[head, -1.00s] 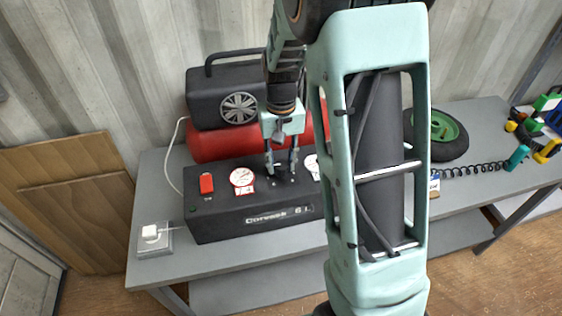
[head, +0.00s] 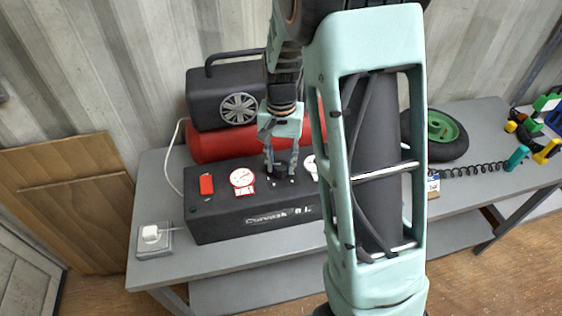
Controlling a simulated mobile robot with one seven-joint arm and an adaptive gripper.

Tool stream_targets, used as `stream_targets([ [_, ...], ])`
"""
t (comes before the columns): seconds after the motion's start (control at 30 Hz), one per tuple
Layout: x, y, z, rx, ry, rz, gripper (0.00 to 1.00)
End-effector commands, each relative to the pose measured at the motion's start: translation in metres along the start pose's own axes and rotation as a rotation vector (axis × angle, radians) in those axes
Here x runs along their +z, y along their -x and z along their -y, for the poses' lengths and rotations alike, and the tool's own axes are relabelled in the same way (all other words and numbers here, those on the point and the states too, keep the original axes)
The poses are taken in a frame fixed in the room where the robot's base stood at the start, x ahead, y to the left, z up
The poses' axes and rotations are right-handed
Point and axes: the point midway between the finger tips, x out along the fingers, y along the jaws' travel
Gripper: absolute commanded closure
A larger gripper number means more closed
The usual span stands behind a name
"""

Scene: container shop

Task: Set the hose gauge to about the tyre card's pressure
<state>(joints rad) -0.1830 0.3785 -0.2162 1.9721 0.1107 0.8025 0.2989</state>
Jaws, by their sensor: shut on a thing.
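The black compressor control box (head: 215,219) stands on the grey bench, with a red switch (head: 206,184) and a white round gauge (head: 242,178) on its top. A second white gauge (head: 311,166) is partly hidden by my arm. My gripper (head: 281,176) points down at the box top between the two gauges. Its fingers are shut on a small dark knob there, mostly hidden by the fingers. The gauge needles are too small to read. The tyre card (head: 433,187) shows only in part beside my arm, and its figures cannot be read.
The compressor with its red tank (head: 215,142) stands behind the box. A wheel with a green hub (head: 440,130), a coiled hose (head: 475,171) and a teal hose end (head: 517,157) are to the right. A white plug (head: 150,233) sits in a socket at the left.

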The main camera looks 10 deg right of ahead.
Motion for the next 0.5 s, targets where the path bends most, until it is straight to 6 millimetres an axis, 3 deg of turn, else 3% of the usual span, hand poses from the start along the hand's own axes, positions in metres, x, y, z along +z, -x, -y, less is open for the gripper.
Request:
stream_targets([
  [0.13,-0.0005,0.0005,0.0001,0.000,0.001,-0.001,0.95],
  [0.17,-0.0005,0.0005,0.0001,0.000,0.001,-0.001,0.70],
  [0.3,-0.0004,0.0004,0.0001,0.000,0.001,-0.001,0.54],
  [0.5,-0.0002,0.0002,0.0001,0.000,0.001,-0.001,0.53],
])
